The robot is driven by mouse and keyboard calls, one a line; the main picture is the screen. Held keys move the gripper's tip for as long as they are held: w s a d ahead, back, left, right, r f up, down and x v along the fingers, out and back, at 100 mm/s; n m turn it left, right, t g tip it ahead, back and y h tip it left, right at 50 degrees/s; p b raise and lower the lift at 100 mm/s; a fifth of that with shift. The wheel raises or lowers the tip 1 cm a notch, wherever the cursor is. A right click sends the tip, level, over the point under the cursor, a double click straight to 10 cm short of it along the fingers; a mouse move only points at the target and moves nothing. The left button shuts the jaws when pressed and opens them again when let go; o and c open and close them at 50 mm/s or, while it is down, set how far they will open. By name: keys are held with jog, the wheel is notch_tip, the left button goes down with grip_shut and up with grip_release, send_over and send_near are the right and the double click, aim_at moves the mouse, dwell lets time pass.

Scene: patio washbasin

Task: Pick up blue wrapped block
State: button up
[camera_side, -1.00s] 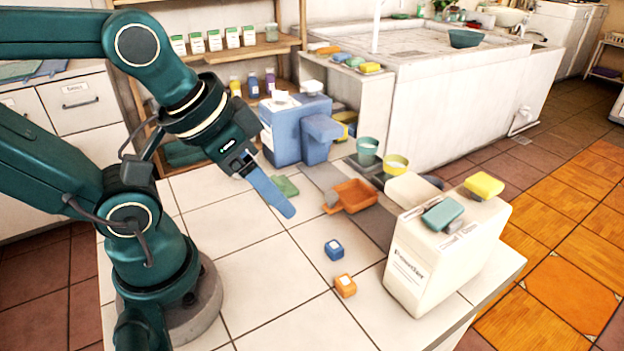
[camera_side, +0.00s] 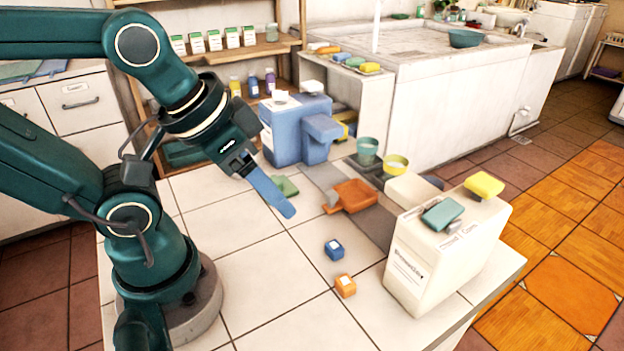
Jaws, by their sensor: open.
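The blue wrapped block (camera_side: 334,249) is a small cube with a pale label on top. It rests on the white tiled table, left of the big cream box. My gripper (camera_side: 284,206) hangs above the table, up and to the left of the block, and is apart from it. A long blue finger points down and right; the other finger is hidden or hard to make out. Nothing shows held in the gripper.
A small orange block (camera_side: 345,285) sits just in front of the blue one. The cream box (camera_side: 432,268) stands to the right, with an orange tray (camera_side: 355,195) behind. A large blue container (camera_side: 296,128) stands at the back. The tiles left of the blocks are clear.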

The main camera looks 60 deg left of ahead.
jog(key=shift+o, duration=0.5)
